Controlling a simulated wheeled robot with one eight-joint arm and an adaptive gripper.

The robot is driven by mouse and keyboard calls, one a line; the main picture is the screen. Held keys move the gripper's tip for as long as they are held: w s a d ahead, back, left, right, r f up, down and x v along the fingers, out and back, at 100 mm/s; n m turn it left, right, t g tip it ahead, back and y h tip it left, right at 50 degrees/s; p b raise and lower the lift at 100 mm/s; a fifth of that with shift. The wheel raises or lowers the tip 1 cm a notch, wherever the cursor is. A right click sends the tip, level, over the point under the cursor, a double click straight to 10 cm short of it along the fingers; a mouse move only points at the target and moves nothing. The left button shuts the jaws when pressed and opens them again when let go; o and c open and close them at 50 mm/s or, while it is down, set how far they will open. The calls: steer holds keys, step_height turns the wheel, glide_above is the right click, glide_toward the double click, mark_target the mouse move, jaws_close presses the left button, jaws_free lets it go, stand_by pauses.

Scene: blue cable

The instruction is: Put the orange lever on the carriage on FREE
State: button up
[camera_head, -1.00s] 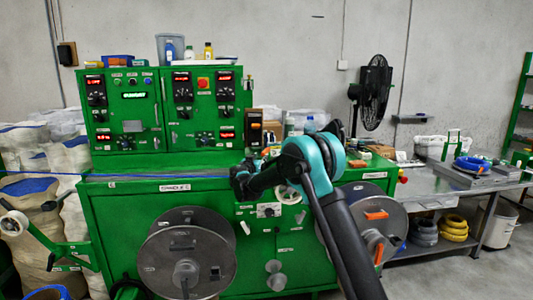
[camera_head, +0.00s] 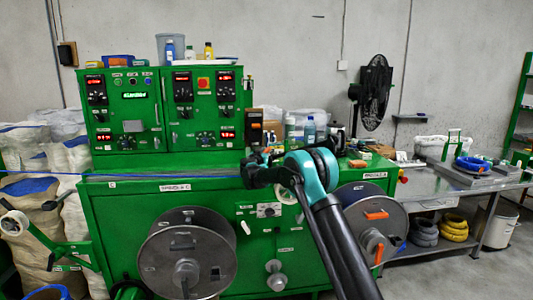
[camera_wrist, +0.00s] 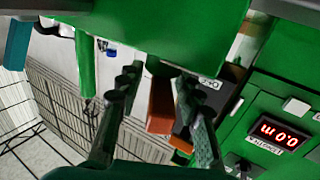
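An orange lever (camera_wrist: 160,106) shows in the wrist view between the two dark fingers of my gripper (camera_wrist: 150,130), with a dark block next to it. The fingers stand apart, and I cannot tell whether either one touches the lever. A white label (camera_wrist: 210,83) is near the lever, its text not legible. In the head view my gripper (camera_head: 262,160) is at the front of the machine's top, just below a black box with an orange part (camera_head: 254,126). The lever's setting cannot be read.
The green machine (camera_head: 150,225) carries control panels, and a blue cable (camera_head: 60,175) runs along it at the left. A large reel (camera_head: 165,265) is on its front. Bottles (camera_head: 309,130) stand on top, right of my gripper. A red display (camera_wrist: 279,133) is at the right.

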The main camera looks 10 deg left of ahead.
mark_target(267, 149)
jaws_close()
steer(key=shift+d+n+y, duration=0.2)
steer(key=shift+n+y, duration=0.4)
steer(key=shift+y, duration=0.4)
steer(key=shift+n+y, duration=1.7)
steer(key=shift+y, duration=0.9)
steer(key=shift+o, duration=0.9)
jaws_free()
step_height(267, 149, up, 10)
steer(key=shift+r, duration=0.1)
